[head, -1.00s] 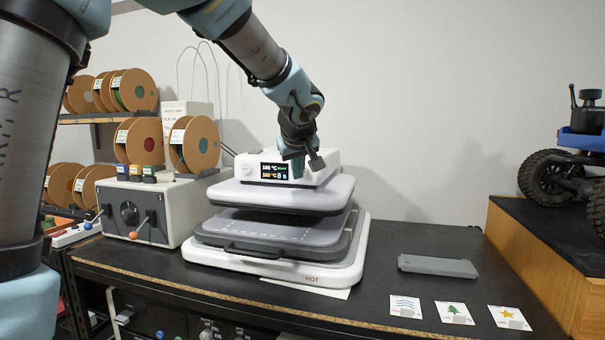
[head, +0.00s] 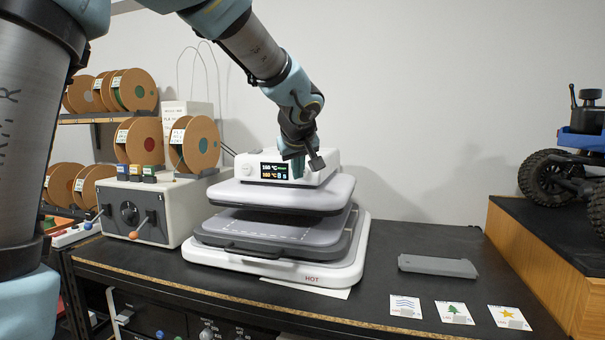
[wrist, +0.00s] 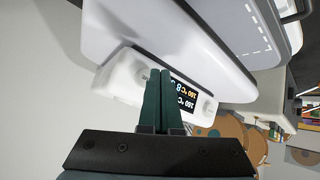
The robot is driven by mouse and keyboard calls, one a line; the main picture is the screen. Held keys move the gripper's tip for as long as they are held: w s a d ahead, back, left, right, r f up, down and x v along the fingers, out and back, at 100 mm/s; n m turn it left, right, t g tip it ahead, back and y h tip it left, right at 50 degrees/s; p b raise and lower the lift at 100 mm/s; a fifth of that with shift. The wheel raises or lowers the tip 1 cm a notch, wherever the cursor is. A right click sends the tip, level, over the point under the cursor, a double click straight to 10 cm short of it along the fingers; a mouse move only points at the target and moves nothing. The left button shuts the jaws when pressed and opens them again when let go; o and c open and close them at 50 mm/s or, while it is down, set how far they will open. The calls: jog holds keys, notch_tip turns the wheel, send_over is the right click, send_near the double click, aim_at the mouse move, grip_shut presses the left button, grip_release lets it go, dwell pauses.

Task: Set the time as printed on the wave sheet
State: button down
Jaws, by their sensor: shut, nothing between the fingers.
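The heat press (head: 290,195) stands open on the bench, its upper plate raised above the lower one. Its white control head has a dark display (head: 274,171) with two lines in °C; the lower line ends in a seconds figure that looks like 8, too small to be sure. My gripper (head: 298,172) is shut and empty, its fingertips at the control head just right of the display. The wrist view shows the dark green fingers (wrist: 160,75) together, hiding part of the display (wrist: 185,95) and what they may touch. The wave sheet (head: 405,306) lies at the bench front; its print is unreadable.
A tree sheet (head: 454,312) and a star sheet (head: 509,317) lie beside the wave sheet. A flat grey piece (head: 438,266) lies behind them. A grey control box (head: 140,212) and spools (head: 195,143) are left of the press. A crawler (head: 575,165) stands at right.

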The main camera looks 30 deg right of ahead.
jog(key=shift+w+d, duration=0.1)
dwell(0.8)
jog(key=shift+w+d+f, duration=0.1)
jog(key=shift+w, duration=0.05)
jog(key=shift+d+b, duration=0.1)
jog(key=shift+b, duration=0.2)
jog(key=shift+w+d, duration=0.3)
jog(key=shift+w, duration=0.1)
dwell(0.5)
dwell(0.3)
jog(key=shift+s+a+b, duration=0.6)
jog(key=shift+s+b, duration=0.05)
jog(key=shift+b, duration=0.2)
jog(key=shift+s+a+b, duration=1.5)
jog(key=shift+s+a, duration=0.2)
jog(key=shift+s, duration=0.15)
